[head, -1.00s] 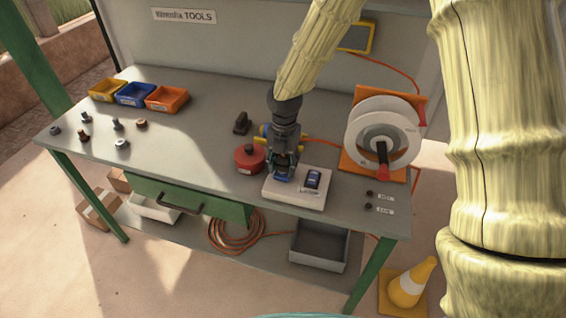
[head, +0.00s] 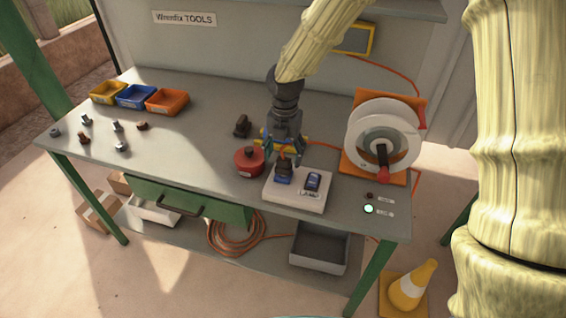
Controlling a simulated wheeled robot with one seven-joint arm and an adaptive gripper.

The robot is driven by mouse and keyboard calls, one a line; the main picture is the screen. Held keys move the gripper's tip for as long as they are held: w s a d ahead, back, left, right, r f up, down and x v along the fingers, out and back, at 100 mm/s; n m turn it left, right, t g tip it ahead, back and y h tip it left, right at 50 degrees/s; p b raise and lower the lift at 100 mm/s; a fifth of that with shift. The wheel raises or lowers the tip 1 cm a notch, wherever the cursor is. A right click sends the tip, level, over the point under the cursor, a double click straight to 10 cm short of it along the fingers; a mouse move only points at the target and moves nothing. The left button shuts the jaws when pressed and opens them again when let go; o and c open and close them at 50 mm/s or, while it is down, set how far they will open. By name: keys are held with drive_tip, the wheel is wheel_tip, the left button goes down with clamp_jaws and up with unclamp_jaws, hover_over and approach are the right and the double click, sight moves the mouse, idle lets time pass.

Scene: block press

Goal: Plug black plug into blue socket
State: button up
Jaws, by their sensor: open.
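The pale socket board (head: 290,200) lies near the front edge of the bench, with two blue sockets on it. A dark plug (head: 283,163) stands upright in the left blue socket (head: 283,179), seemingly seated. The right blue socket (head: 313,182) has a dark top; whether anything is in it is too small to tell. My gripper (head: 284,152) is open just above and around the top of the dark plug. Its fingers are apart on either side, and I cannot tell whether they still touch the plug.
A red round container (head: 249,163) stands just left of the board. A dark block-like object (head: 242,126) stands behind it. A cable reel (head: 383,138) stands to the right. A green lamp (head: 368,209) glows at the front right. Bins and bolts lie at left.

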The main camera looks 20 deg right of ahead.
wheel_tip(320, 180, up, 7)
drive_tip(key=shift+f, duration=0.2)
idle(0.5)
